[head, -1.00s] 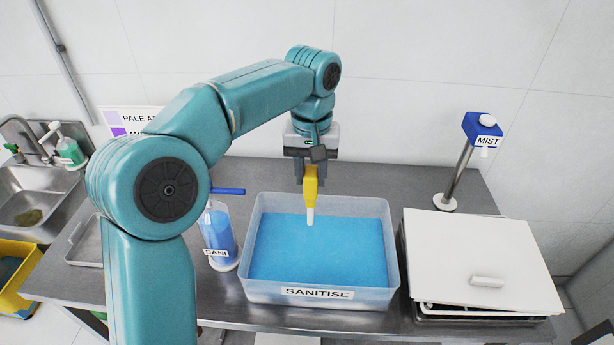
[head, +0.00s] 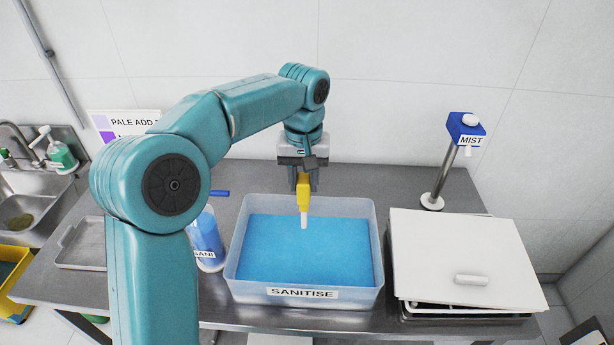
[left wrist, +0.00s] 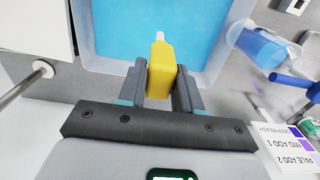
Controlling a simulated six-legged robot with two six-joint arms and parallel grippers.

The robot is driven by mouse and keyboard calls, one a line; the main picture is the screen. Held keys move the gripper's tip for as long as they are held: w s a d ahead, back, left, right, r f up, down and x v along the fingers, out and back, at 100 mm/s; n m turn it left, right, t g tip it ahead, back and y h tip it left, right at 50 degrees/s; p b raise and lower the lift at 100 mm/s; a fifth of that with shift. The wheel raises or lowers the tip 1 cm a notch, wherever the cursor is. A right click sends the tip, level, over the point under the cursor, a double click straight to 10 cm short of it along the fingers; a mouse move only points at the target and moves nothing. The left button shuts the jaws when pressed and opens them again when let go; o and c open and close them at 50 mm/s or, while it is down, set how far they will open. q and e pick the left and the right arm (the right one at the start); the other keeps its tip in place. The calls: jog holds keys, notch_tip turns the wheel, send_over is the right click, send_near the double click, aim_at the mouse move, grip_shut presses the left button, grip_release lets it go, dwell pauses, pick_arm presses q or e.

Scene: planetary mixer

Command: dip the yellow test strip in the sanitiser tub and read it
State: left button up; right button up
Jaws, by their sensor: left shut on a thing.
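My left gripper (head: 304,182) is shut on the yellow test strip (head: 303,192), which has a white tip pointing down. The strip also shows between the fingers in the left wrist view (left wrist: 161,72). The clear sanitiser tub (head: 234,262), labelled SANITISE, holds blue liquid (head: 310,252). The strip hangs over the tub's back half; I cannot tell whether its white tip touches the liquid. A colour chart (head: 125,121) with "PALE ADD" lettering is at the back left, partly hidden by my arm. My right gripper is not in view.
A SANI bottle (head: 208,240) stands close left of the tub. A container with a white lid (head: 462,245) is to the right, with a blue MIST post (head: 465,128) behind it. A sink (head: 25,205) and a grey tray (head: 80,243) are on the left.

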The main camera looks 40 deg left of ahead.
aim_at(306, 207)
pick_arm(q)
notch_tip(306, 207, down, 12)
jog(key=b, duration=0.7)
jog(key=shift+d+r+b, duration=0.15)
jog(key=shift+r+b, duration=0.05)
jog(key=shift+b, duration=0.2)
jog(key=shift+d+f+b, duration=0.15)
jog(key=shift+f+b, duration=0.35)
jog(key=shift+f, duration=0.6)
jog(key=shift+r, duration=0.1)
dwell(0.5)
notch_tip(306, 207, up, 5)
jog(key=p, duration=0.4)
jog(key=shift+r, duration=0.1)
jog(key=shift+r+p, duration=0.1)
jog(key=shift+p, duration=0.25)
